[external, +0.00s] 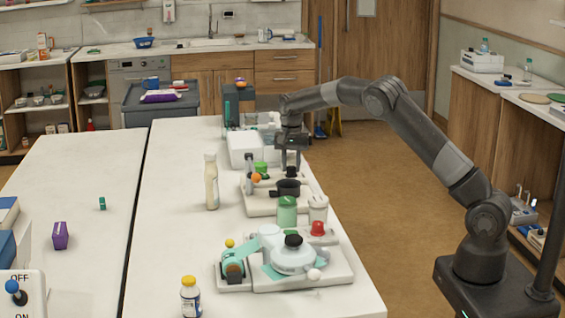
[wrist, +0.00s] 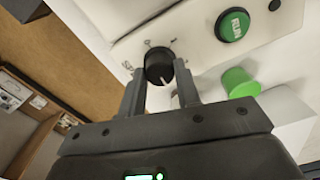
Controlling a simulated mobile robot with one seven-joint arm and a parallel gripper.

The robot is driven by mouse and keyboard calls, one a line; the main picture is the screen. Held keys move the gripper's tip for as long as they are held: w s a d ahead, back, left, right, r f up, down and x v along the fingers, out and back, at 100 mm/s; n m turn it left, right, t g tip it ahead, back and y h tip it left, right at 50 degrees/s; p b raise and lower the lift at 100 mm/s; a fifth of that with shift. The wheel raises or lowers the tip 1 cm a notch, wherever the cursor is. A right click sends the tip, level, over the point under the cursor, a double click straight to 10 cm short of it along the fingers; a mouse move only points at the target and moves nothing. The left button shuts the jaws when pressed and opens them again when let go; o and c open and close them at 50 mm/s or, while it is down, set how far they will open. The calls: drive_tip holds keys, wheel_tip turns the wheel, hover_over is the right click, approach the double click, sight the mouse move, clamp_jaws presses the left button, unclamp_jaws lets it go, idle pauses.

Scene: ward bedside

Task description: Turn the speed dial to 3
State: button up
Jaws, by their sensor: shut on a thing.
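The speed dial (wrist: 158,65) is a round black knob on a white panel (wrist: 125,35), with a white pointer line aimed down and slightly right in the wrist view. Small marks sit around it, too small to read surely. My gripper (wrist: 160,80) has one finger on each side of the dial and is shut on it. In the external view my gripper (external: 290,158) points straight down over the row of equipment along the right of the white table. The dial cannot be made out surely there.
A green RUN button (wrist: 235,25) is on the same panel, right of the dial. A green cylinder (wrist: 240,83) stands close to the right finger.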

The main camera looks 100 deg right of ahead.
sight(291, 167)
drive_tip(key=o, duration=1)
drive_tip(key=shift+r, duration=0.1)
wheel_tip(291, 167, up, 11)
drive_tip(key=shift+f, duration=0.2)
